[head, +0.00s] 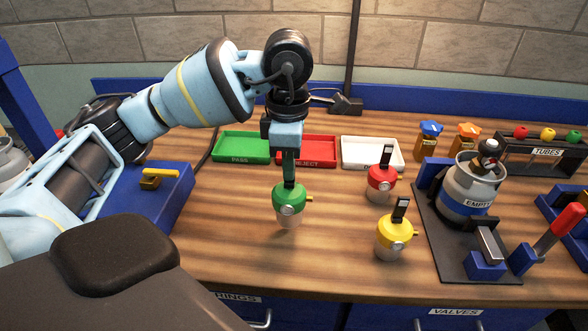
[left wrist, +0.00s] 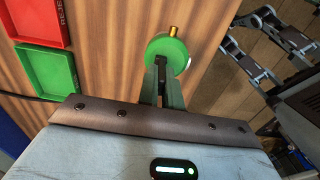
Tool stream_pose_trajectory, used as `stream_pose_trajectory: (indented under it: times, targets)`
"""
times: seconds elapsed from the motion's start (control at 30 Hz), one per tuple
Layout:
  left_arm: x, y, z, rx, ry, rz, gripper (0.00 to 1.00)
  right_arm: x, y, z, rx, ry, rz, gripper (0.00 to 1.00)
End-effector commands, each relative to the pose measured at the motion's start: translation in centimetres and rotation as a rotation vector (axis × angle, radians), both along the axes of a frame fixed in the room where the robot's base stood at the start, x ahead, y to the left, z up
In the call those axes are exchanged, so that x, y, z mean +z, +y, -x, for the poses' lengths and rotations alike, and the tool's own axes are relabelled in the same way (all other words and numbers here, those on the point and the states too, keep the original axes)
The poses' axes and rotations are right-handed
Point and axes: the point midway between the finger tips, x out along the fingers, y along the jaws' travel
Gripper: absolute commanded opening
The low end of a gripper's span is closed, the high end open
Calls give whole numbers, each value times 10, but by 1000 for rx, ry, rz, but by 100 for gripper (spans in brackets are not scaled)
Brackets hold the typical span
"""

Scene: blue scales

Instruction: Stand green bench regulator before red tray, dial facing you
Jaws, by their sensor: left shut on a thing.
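In the left wrist view the green regulator (left wrist: 168,52) is at the fingertips, and the red tray (left wrist: 37,20) is at the upper left. I cannot tell whether its base touches the table. My right gripper is not in view.
A green PASS tray (head: 241,147) and a white tray (head: 371,153) flank the red one. A red regulator (head: 381,181) and a yellow regulator (head: 392,238) stand to the right. Beyond them is a grey EMPTY cylinder (head: 468,187). The table's front edge is clear.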

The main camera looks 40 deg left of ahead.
Motion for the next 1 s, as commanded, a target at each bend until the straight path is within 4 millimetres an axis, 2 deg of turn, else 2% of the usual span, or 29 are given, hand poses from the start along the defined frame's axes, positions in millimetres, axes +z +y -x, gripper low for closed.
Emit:
stream_pose_trajectory:
  times: [0.13,0.6,0.87,1.0]
  targets:
    - [0,3,-14,0,-2,2,0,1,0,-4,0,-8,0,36]
    - [-2,6,-26,1,-2,0,0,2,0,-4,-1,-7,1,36]
    - [-31,6,-25,1,-1,-1,0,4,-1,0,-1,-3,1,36]
    - [-36,6,-25,0,-3,2,0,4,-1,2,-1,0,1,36]
